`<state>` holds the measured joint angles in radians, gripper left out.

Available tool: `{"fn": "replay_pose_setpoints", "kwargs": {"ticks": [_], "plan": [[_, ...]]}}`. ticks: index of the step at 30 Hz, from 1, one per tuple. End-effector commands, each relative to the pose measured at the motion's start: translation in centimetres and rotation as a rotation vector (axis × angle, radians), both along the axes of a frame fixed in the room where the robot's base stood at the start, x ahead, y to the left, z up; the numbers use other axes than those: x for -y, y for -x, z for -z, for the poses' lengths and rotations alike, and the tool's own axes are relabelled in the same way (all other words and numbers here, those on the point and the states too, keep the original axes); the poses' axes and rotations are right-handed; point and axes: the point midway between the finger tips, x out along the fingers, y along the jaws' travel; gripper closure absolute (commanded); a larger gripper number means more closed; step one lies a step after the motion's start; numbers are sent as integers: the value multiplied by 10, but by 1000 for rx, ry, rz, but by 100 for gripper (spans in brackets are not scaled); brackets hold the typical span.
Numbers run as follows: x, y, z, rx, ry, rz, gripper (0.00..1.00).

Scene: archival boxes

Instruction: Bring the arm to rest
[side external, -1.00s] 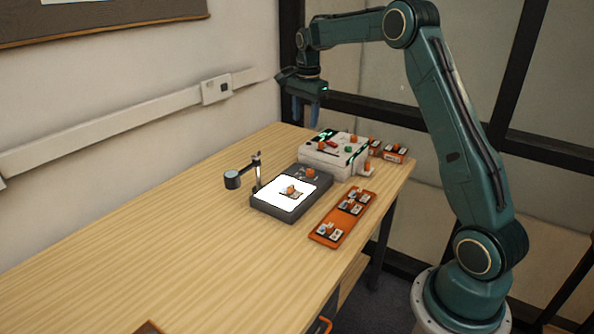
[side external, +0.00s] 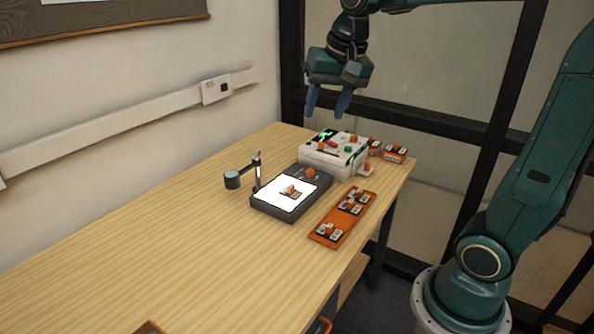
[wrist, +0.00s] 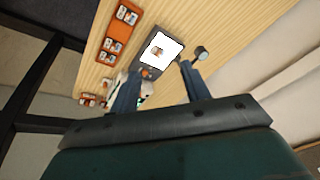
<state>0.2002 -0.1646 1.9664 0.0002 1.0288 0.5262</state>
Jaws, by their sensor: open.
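My gripper (side external: 327,103) hangs in the air above the far end of the table, fingers pointing down, apart and empty. In the wrist view the two fingers of my gripper (wrist: 162,88) show spread, with nothing between them but the scene below. The wooden table (side external: 180,240) lies below, well clear of the fingers. The white box-like device (side external: 335,155) stands nearest beneath my gripper, and nothing touches the fingers.
A dark light pad (side external: 290,212) with a lit white top carries a small orange-knobbed piece. A lamp-like stand (side external: 233,180) is beside it. An orange tray (side external: 328,241) holds several small pieces. Small orange blocks (side external: 395,154) sit at the far edge.

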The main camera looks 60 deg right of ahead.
Motion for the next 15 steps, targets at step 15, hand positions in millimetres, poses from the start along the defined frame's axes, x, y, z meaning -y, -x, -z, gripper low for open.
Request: {"fn": "replay_pose_setpoints", "kwargs": {"ticks": [15], "plan": [[-54, 111, 21, 107, 146, -472, 53]]}}
